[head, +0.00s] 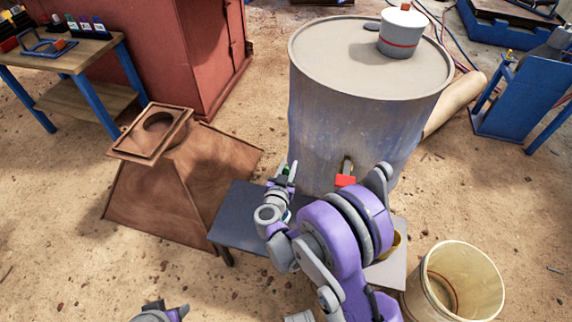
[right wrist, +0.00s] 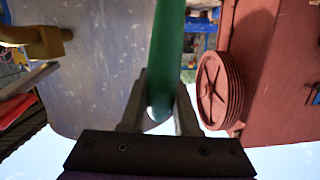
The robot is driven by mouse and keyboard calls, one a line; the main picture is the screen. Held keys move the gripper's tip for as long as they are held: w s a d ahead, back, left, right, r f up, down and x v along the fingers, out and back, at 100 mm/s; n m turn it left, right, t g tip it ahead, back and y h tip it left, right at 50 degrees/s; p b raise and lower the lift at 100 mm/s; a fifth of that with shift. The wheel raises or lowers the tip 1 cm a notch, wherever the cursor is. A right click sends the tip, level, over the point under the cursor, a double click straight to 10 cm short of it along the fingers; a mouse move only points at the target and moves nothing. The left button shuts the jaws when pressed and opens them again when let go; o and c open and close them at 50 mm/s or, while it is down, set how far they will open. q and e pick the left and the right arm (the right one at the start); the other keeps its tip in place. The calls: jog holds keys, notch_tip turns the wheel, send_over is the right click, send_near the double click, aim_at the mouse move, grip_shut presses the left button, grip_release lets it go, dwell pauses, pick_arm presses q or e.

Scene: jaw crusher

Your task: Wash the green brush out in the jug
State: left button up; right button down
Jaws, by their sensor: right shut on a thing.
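My right gripper (head: 284,178) is shut on the green brush, in front of the big drum and above the low dark table. In the right wrist view the brush's green handle (right wrist: 167,50) runs up between the two fingers (right wrist: 160,108); its far end is out of frame. In the head view only a bit of green shows at the fingers. A yellow vessel (head: 396,241), possibly the jug, shows partly behind my right arm on the table; I cannot tell its shape. At the bottom edge a grey and purple part of my left gripper (head: 160,312) shows, mostly cut off.
The drum (head: 330,130) has a red-handled brass tap (head: 346,173) above the low table (head: 232,205). A cream bucket (head: 455,282) stands at lower right. A brown hopper (head: 160,185) stands left of the table. A white canister (head: 402,32) sits on the drum.

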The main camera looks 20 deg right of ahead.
notch_tip(320, 180, down, 14)
jog(key=b, duration=0.7)
jog(key=shift+s+a+r+b, duration=0.15)
jog(key=shift+a+r+b, duration=0.1)
jog(key=shift+a+b, duration=0.2)
dwell(0.7)
